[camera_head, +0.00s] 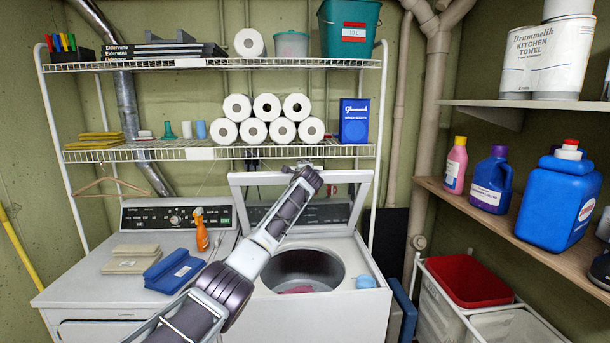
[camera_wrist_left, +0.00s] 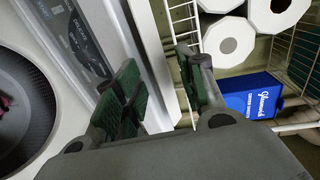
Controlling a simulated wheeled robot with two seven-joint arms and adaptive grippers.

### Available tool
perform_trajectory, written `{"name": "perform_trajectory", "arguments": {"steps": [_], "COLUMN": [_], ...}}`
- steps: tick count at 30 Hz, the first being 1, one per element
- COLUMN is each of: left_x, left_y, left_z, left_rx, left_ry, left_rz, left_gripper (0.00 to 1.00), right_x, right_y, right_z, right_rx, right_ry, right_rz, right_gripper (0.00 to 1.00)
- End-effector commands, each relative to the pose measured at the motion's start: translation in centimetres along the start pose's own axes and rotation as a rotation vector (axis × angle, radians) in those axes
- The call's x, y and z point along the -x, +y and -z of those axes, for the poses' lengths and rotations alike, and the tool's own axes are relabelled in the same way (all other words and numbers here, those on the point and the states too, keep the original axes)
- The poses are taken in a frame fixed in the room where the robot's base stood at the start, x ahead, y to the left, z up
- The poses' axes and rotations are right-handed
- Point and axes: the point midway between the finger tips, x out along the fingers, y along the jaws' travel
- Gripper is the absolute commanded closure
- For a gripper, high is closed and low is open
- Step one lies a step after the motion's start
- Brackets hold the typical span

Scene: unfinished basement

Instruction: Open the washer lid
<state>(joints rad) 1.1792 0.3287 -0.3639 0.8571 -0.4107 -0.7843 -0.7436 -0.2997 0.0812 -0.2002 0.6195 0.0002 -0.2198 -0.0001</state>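The white top-loading washer (camera_head: 372,300) stands at the centre of the head view. Its lid (camera_head: 358,190) is raised, leaning back close to upright, with a dark see-through middle. The round drum is exposed, with something pink inside; the drum edge also shows at the left of the left wrist view. My left arm reaches from the lower left across the washer. My left gripper (camera_head: 308,176) is at the lid's top edge. In the left wrist view its green-padded fingers (camera_wrist_left: 160,80) are apart, beside the lid frame; contact is unclear. My right gripper is not in view.
A dryer (camera_head: 75,285) on the left bears a blue folded item (camera_head: 172,271) and an orange spray bottle (camera_head: 201,230). A wire shelf (camera_head: 200,152) with paper rolls hangs just above the lid. A wooden shelf (camera_head: 540,245) with bottles is at right.

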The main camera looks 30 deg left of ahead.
Motion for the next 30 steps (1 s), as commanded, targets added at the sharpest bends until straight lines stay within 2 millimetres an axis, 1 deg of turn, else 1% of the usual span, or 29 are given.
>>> {"name": "perform_trajectory", "arguments": {"steps": [17, 30], "left_x": [3.0, 5.7], "left_y": [-0.2, -0.2], "left_z": [0.0, 0.0], "left_rx": [0.001, 0.000], "left_ry": [0.001, 0.002], "left_rz": [0.003, 0.005], "left_gripper": [0.61, 0.61], "right_x": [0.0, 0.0], "right_y": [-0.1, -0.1], "right_z": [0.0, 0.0], "right_rx": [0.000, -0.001], "right_ry": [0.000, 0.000], "right_rz": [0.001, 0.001], "right_gripper": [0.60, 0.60]}}
